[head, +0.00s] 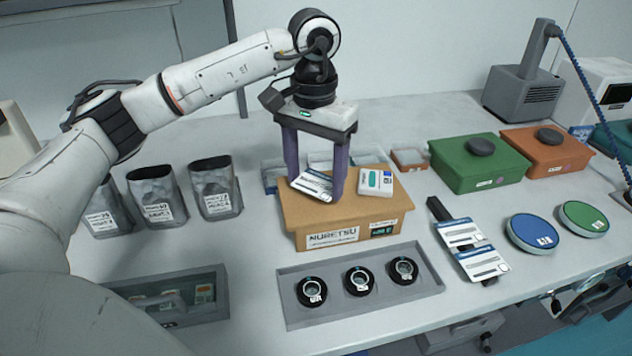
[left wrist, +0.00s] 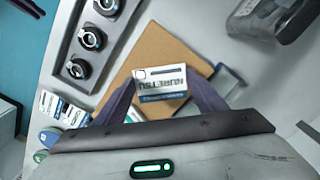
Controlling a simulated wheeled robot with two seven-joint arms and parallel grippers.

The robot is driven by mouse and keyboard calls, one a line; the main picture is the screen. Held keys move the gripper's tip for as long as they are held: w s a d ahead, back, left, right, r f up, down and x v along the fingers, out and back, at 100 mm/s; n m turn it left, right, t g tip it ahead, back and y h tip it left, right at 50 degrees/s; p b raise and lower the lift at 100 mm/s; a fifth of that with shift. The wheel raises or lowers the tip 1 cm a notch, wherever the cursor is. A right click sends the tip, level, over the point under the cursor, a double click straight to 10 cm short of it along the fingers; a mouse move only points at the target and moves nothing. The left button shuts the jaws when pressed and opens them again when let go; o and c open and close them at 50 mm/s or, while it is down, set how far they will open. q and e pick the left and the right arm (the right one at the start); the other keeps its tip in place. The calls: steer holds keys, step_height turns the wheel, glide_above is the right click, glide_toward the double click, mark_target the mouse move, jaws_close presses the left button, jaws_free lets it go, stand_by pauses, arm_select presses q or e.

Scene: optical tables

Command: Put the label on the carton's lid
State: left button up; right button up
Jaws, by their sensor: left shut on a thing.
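The tan carton (head: 350,215) stands closed on the table, with a printed NURETSU sticker on its front; its lid also shows in the left wrist view (left wrist: 198,58). My left gripper (head: 315,188) points down over the left part of the lid. It is shut on a white label (head: 311,183) with a dark blue band, which shows between the fingers in the left wrist view (left wrist: 160,80). The label is at or just above the lid; I cannot tell if it touches. A white item with a teal patch (head: 376,181) lies on the lid, right of the gripper. My right gripper is out of view.
A grey tray (head: 432,289) with three black round parts lies in front of the carton. More labels (head: 470,250) lie on a dark strip to the right. Green (head: 470,165) and orange boxes (head: 550,152) stand at back right, grey pouches (head: 215,187) at left.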

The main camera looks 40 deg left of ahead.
arm_select(q)
step_height(320, 180, down, 2)
steer(key=shift+f, duration=0.1)
steer(key=shift+f, duration=0.1)
